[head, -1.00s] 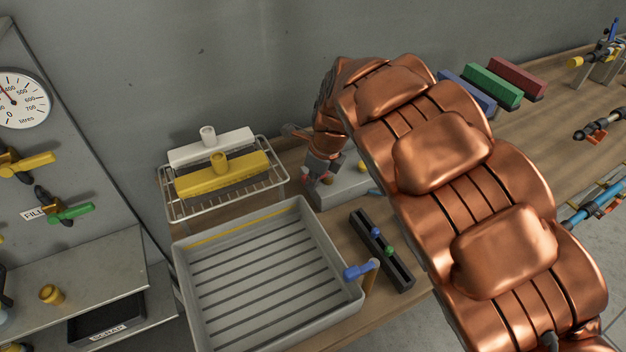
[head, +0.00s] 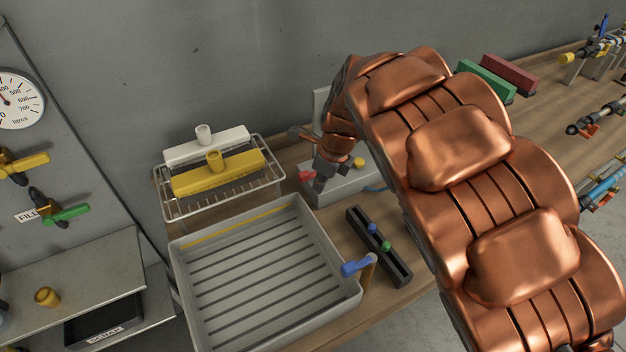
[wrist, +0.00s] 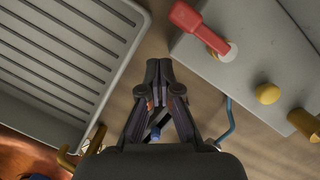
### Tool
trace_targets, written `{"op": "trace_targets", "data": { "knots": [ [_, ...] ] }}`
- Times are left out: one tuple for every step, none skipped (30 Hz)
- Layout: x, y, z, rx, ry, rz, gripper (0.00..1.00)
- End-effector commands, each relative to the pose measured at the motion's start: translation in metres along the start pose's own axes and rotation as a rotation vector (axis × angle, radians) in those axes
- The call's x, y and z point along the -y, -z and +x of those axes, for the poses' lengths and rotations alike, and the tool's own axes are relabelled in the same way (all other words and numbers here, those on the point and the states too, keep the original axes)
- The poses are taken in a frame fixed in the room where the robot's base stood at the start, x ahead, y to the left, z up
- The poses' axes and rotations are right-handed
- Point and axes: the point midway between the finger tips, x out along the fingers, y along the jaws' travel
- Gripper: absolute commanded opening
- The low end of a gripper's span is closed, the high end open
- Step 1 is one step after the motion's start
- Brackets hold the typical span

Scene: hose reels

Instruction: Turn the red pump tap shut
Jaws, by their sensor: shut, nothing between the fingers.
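The red pump tap (wrist: 200,28) shows in the wrist view at the top right, a red lever on a pale round base on top of a grey box (wrist: 255,45). In the head view a small red part of the tap (head: 306,175) shows just left of my gripper (head: 321,183), over the grey box (head: 352,186). My gripper (wrist: 160,66) is shut and empty in the wrist view, pointing up the picture. The tap lies ahead and to the right of the fingertips, apart from them in that view. My arm hides part of the box in the head view.
A yellow knob (wrist: 267,94) and a brass fitting (wrist: 303,122) sit on the box. A grey ribbed tray (head: 185,262) with a blue tap (head: 354,267) stands left of it. A wire rack (head: 168,208) with yellow and white brush heads stands behind.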

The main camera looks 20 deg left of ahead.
Motion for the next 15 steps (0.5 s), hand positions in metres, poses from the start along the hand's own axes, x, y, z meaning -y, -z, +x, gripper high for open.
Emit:
{"op": "trace_targets", "data": {
  "knots": [
    [-0.002,0.004,0.0,0.0,0.0,0.0,0.0],
    [-0.004,0.006,0.0,-0.001,-0.001,0.0,0.0],
    [-0.003,0.005,-0.005,0.0,0.0,-0.001,0.0],
    [-0.004,0.005,-0.008,0.0,-0.001,-0.002,0.0],
    [-0.005,0.004,-0.011,0.0,-0.003,-0.002,0.0],
    [-0.006,0.004,-0.015,-0.001,-0.003,-0.002,0.0],
    [-0.007,0.004,-0.019,-0.001,-0.002,-0.001,0.0],
    [-0.007,0.004,-0.023,-0.001,-0.001,-0.002,0.0],
    [-0.008,0.003,-0.028,0.0,0.0,-0.002,0.0],
    [-0.009,0.003,-0.033,0.001,0.0,-0.003,0.0],
    [-0.01,0.003,-0.038,0.0,-0.001,-0.004,0.0],
    [-0.011,0.002,-0.044,0.0,-0.002,-0.004,0.0],
    [-0.012,0.002,-0.049,0.0,-0.001,-0.004,0.0],
    [-0.012,0.001,-0.054,0.001,0.0,-0.004,0.0],
    [-0.013,0.001,-0.061,0.001,0.0,-0.004,0.0]
  ]
}}
